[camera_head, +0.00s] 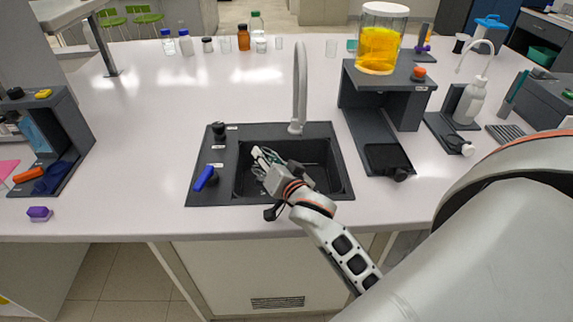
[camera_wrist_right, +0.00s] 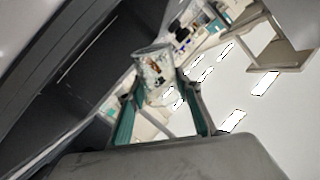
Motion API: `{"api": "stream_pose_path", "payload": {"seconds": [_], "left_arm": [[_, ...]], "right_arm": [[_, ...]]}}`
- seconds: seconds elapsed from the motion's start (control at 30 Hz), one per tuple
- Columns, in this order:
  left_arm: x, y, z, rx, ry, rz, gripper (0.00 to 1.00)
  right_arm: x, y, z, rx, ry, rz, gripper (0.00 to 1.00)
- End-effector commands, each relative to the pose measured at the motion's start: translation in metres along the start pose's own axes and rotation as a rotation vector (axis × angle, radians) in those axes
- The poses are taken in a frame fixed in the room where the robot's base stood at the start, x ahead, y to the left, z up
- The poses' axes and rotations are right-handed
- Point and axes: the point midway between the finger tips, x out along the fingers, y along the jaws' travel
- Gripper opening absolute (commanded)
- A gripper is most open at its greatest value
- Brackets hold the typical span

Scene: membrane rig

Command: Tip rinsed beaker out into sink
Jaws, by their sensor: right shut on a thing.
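My right gripper (camera_head: 268,160) is over the left part of the black sink (camera_head: 342,172), with its fingers pointing toward the upper left. In the right wrist view, the two teal-padded fingers of the gripper (camera_wrist_right: 165,98) are closed on a clear glass beaker (camera_wrist_right: 154,66). The beaker looks see-through, and I cannot tell whether any liquid is in it. In the head view the beaker is hard to make out between the fingers. The grey tap (camera_head: 299,88) rises behind the basin. My left gripper is not in view.
A blue-handled valve (camera_head: 205,178) and a black knob (camera_head: 218,130) sit on the sink's left rim. A dark stand (camera_head: 388,95) holding a jar of yellow liquid (camera_head: 379,48) is to the right. Several bottles line the back. The bench left of the sink is mostly clear.

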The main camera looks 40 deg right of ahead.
Motion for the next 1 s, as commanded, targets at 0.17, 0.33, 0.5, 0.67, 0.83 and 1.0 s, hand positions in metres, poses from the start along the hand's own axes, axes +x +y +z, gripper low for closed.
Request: {"api": "stream_pose_path", "payload": {"seconds": [0.17,0.33,0.5,0.67,0.83,1.0], "left_arm": [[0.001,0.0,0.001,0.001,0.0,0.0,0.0],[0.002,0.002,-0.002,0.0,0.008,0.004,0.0],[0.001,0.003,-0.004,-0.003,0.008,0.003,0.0],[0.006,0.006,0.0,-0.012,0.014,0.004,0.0],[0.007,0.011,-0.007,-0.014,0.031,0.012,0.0],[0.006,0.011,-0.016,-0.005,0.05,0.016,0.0]], "right_arm": [[-0.007,-0.02,0.003,-0.159,0.054,0.001,0.11],[-0.013,-0.04,0.0,-0.316,0.106,0.002,0.11],[-0.019,-0.057,-0.007,-0.422,0.142,0.001,0.11],[-0.022,-0.067,-0.006,-0.527,0.178,0.002,0.11],[-0.025,-0.073,-0.006,-0.596,0.2,0.002,0.11],[-0.025,-0.075,-0.007,-0.612,0.205,0.002,0.11]]}}
